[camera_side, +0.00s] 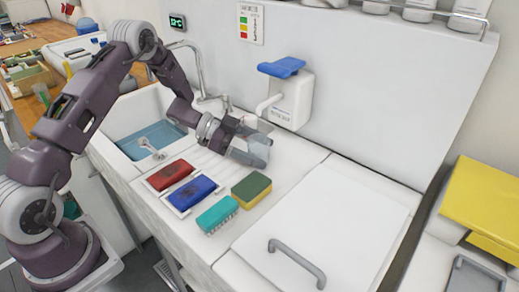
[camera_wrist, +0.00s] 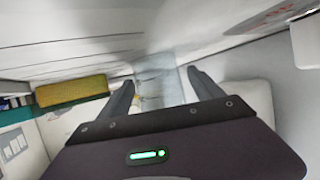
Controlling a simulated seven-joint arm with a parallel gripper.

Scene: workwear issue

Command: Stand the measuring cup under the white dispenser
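The measuring cup (camera_side: 261,149) is clear and pale, and appears upright at the counter beside the sink, in front of and below the white dispenser. In the wrist view the cup (camera_wrist: 156,72) shows between the two fingers. My gripper (camera_side: 246,142) reaches it from the left, with a finger on either side. In the wrist view my gripper (camera_wrist: 160,82) has its fingers spread about the cup's width; I cannot tell whether they press on it. The white dispenser (camera_side: 292,101) hangs on the wall with a blue lever (camera_side: 282,67) on top and a spout pointing left.
A sink (camera_side: 128,117) with a tap (camera_side: 200,75) is behind my arm. A white lid with a handle (camera_side: 297,262) covers the right; its top is clear.

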